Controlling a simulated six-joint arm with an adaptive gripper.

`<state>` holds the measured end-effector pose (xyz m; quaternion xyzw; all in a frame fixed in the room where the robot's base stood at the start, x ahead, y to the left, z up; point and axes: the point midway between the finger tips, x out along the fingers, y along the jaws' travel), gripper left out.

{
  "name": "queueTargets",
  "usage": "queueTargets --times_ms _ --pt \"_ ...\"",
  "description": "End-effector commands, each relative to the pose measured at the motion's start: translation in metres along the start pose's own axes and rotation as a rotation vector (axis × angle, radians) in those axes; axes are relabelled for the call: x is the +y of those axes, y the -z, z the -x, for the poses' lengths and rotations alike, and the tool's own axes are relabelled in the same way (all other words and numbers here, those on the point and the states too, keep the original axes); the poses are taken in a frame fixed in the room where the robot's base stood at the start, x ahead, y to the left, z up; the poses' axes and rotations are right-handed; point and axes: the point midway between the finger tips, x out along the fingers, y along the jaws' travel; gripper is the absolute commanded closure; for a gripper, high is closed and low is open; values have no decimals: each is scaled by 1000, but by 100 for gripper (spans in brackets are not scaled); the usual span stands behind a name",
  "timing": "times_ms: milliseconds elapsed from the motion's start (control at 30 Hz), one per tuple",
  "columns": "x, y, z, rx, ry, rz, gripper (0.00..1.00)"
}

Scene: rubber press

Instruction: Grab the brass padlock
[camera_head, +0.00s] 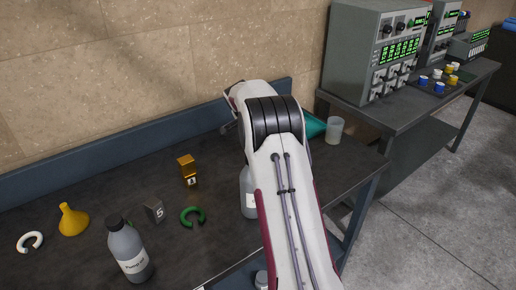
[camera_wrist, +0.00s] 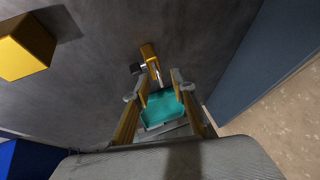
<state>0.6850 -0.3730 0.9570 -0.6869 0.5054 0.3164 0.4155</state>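In the wrist view, a brass-coloured body with a thin silver shackle, which looks like the brass padlock (camera_wrist: 148,52), lies on the dark bench top just beyond my fingertips. Its shackle points back toward my gripper (camera_wrist: 154,86). My gripper is open, its two fingers spread apart with nothing held between them. In the head view my arm hides the padlock and the gripper.
A teal item (camera_wrist: 162,108) shows between my fingers, and also right of my arm (camera_head: 315,127). A small dark block (camera_wrist: 137,68) is beside the padlock. A gold box (camera_head: 187,164), bottle (camera_head: 127,250), yellow funnel (camera_head: 72,220) and green ring (camera_head: 188,222) stand left.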

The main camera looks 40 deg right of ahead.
Motion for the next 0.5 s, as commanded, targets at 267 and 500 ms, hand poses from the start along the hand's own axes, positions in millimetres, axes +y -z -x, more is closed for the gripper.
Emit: queueTargets --times_ms 267,500 --pt "0 0 0 0 0 0 75" --pt "0 0 1 0 0 0 100"
